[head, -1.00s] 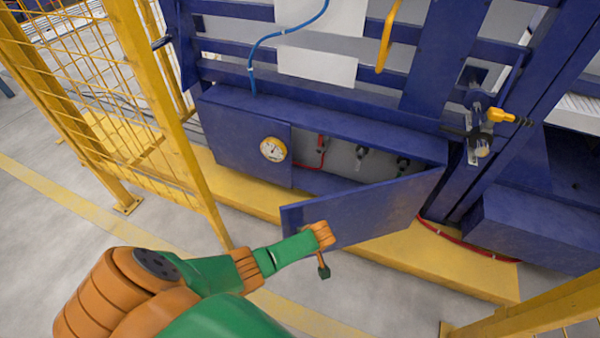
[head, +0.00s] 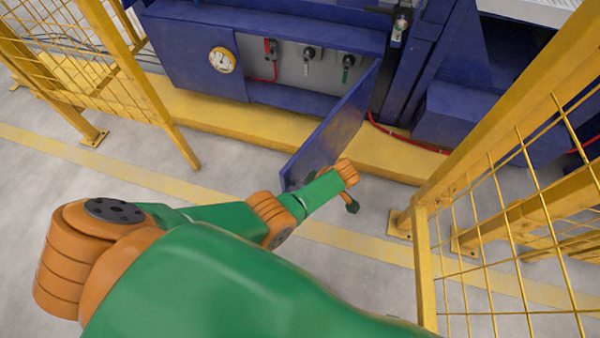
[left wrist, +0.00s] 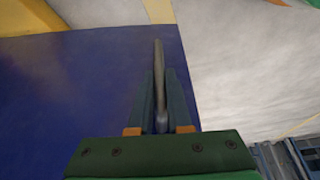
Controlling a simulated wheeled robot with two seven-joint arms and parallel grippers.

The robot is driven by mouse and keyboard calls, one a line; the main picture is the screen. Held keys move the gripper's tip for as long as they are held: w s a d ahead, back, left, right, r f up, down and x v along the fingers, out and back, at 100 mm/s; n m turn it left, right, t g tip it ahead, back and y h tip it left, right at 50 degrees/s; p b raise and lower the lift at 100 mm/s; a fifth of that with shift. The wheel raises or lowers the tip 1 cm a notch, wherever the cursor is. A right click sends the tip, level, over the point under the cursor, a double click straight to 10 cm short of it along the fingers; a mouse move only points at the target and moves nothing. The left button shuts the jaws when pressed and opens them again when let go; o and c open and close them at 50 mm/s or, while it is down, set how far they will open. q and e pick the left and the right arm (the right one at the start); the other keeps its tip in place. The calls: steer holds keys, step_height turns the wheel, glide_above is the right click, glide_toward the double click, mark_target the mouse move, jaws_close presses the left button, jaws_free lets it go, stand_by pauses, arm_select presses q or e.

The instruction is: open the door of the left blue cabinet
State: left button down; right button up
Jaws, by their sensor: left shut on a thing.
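The left blue cabinet (head: 200,60) is at the upper middle of the head view, with a round gauge on its fixed front panel. Its blue door (head: 333,130) is hinged at the right and stands wide open, swung out over the floor. In the left wrist view the door panel (left wrist: 70,90) fills the left side. My left gripper (left wrist: 161,80) is shut on the grey bar handle (left wrist: 159,58) near the door's free edge. In the head view the wrist hides most of the fingers and handle. My right gripper is not in view.
Inside the cabinet are a red valve (head: 271,50) and dark valve handles (head: 309,54). A yellow plinth (head: 220,115) runs beneath it. Yellow mesh fences stand at left (head: 135,75) and right (head: 425,270). Grey floor (head: 110,190) is clear between them.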

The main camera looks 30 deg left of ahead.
arm_select(q)
steer(key=shift+s+d, duration=0.1)
steer(key=shift+d, duration=0.1)
steer(key=c, duration=0.9)
jaws_free()
steer(key=shift+o, duration=0.2)
